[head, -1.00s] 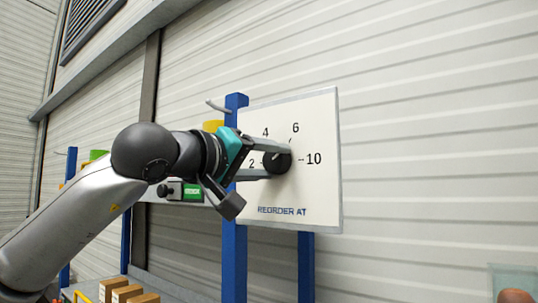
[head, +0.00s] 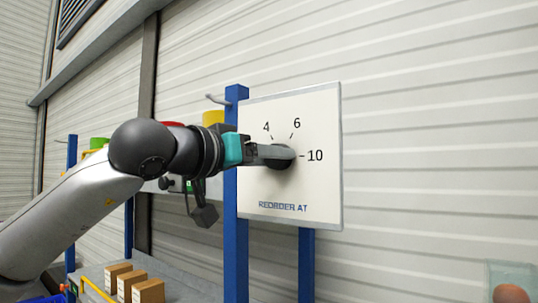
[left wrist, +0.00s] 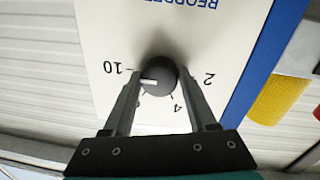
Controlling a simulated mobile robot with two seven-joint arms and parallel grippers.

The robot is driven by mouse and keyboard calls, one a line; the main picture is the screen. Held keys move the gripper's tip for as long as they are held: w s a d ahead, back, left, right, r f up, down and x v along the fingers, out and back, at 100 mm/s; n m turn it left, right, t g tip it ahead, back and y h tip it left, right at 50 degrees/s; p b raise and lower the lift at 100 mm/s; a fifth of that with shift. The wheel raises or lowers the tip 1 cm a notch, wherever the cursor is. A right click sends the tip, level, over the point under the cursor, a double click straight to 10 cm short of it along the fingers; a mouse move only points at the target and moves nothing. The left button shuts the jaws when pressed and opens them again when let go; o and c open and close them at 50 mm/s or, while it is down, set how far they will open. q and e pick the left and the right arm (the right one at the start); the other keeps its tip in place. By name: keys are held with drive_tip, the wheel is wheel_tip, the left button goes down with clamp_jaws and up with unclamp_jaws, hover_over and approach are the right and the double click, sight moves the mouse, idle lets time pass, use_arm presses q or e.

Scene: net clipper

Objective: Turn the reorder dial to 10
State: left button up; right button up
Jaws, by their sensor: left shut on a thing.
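The reorder dial (head: 281,163) is a round black knob on a white board (head: 318,190) marked "REORDER AT". In the head view the numbers 4, 6 and 10 show; 2 is hidden behind my gripper. My left gripper (head: 277,153) reaches in from the left and is shut on the dial. In the left wrist view the dial (left wrist: 160,72) sits between the two fingers of my left gripper (left wrist: 159,84). Its white pointer mark points left, close to the 10 and slightly toward the 6 side. My right gripper is not in view.
The board is beside a blue post (head: 235,240) with a hook. A translucent container (head: 512,278) shows at lower right. Space right of the board looks clear.

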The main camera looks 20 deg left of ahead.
use_arm(q)
drive_tip(key=shift+f, duration=0.1)
idle(0.3)
drive_tip(key=o, duration=1.4)
drive_tip(key=shift+c, duration=0.2)
drive_tip(key=shift+s, duration=0.1)
drive_tip(key=b+v, duration=0.4)
drive_tip(key=v, duration=1.1)
